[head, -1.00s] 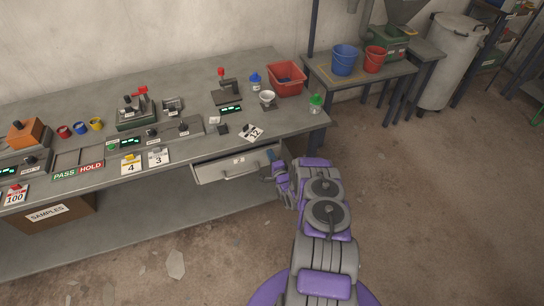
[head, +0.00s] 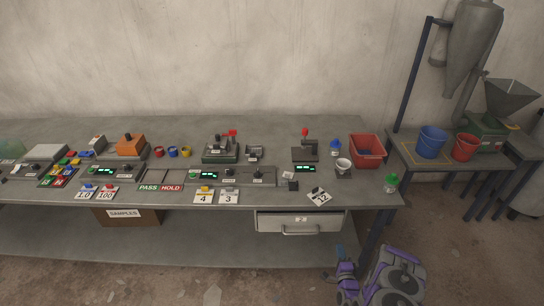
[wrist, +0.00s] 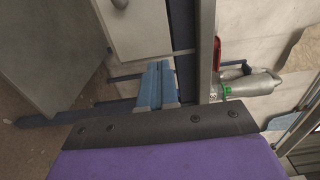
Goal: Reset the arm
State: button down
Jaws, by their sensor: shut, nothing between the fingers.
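My gripper (head: 341,254) is at the lower right of the head view, in front of the workbench's right end and below the level of its top. The purple arm is folded near the bottom edge and partly cut off by it. In the wrist view the two blue fingers of my gripper (wrist: 157,86) lie together with nothing between them. The gripper looks clear of the drawer (head: 300,223) under the bench, which lies to its left.
A side table (head: 405,150) on the right holds a blue bucket (head: 432,142) and a red bucket (head: 465,147). Bare floor (head: 240,288) lies in front.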

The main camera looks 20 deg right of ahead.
jog(key=w+r+n+g+y, duration=0.3)
jog(key=w+r+n+g, duration=0.3)
jog(key=w+r, duration=0.4)
jog(key=s+a+r+n+g, duration=0.25)
jog(key=s+a+r, duration=0.2)
jog(key=r, duration=0.25)
jog(key=s+a+r+n+g, duration=0.25)
jog(key=a+r, duration=0.25)
jog(key=r, duration=0.3)
jog(key=s+a+r+n+g, duration=0.1)
jog(key=s+a+r+n, duration=0.3)
jog(key=r, duration=0.3)
jog(key=s+a+r+n+g, duration=0.2)
jog(key=s+a+r, duration=0.2)
jog(key=s, duration=0.7)
jog(key=s+a+r+n+g+y, duration=0.1)
jog(key=s+a+r, duration=0.4)
jog(key=s, duration=0.7)
jog(key=s+a+r+n+g+y, duration=0.1)
jog(key=s+a+r+n+g, duration=0.2)
jog(key=s+a, duration=0.5)
jog(key=s+r+g, duration=0.1)
jog(key=s, duration=0.3)
jog(key=shift+a+r, duration=0.2)
jog(key=shift+a, duration=0.05)
